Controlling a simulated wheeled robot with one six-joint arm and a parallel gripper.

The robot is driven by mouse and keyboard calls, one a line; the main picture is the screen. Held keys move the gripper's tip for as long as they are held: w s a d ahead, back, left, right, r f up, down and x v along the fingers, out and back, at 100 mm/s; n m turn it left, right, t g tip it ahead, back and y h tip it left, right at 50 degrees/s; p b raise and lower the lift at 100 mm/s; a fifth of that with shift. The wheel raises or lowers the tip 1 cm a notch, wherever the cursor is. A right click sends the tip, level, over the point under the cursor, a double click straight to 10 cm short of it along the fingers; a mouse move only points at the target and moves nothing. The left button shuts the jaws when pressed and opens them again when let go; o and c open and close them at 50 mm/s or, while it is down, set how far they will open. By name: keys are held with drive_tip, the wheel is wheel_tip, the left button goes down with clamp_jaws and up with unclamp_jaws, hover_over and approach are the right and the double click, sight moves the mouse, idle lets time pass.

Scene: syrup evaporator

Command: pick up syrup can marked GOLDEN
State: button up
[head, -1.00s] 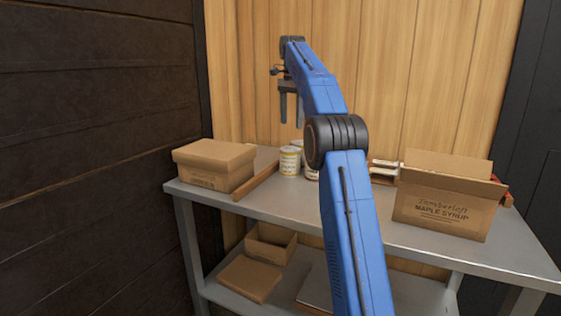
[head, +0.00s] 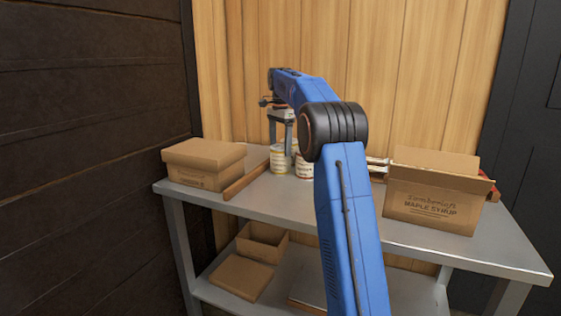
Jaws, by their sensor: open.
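A few pale syrup cans stand upright close together on the metal table, left of my arm. One can with a yellowish label (head: 278,160) is at the left, and one with a reddish label (head: 305,167) is to its right, partly hidden by my arm. The lettering is too small to read, so I cannot tell which is marked GOLDEN. My gripper (head: 281,140) points down, open, with its fingers just over or beside the cans. I cannot tell whether a can is between the fingers.
A closed cardboard box (head: 203,165) and a wooden strip (head: 246,181) lie left of the cans. An open maple syrup box (head: 432,205) stands at the right on the table (head: 300,208). Cardboard boxes (head: 243,278) sit on the lower shelf. Bare table lies in front of the cans.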

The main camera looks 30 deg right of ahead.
sight(280, 158)
drive_tip(key=shift+s+f, duration=0.2)
drive_tip(key=shift+f, duration=2.8)
drive_tip(key=c, duration=1.5)
drive_tip(key=shift+r, duration=0.15)
wheel_tip(280, 158, up, 18)
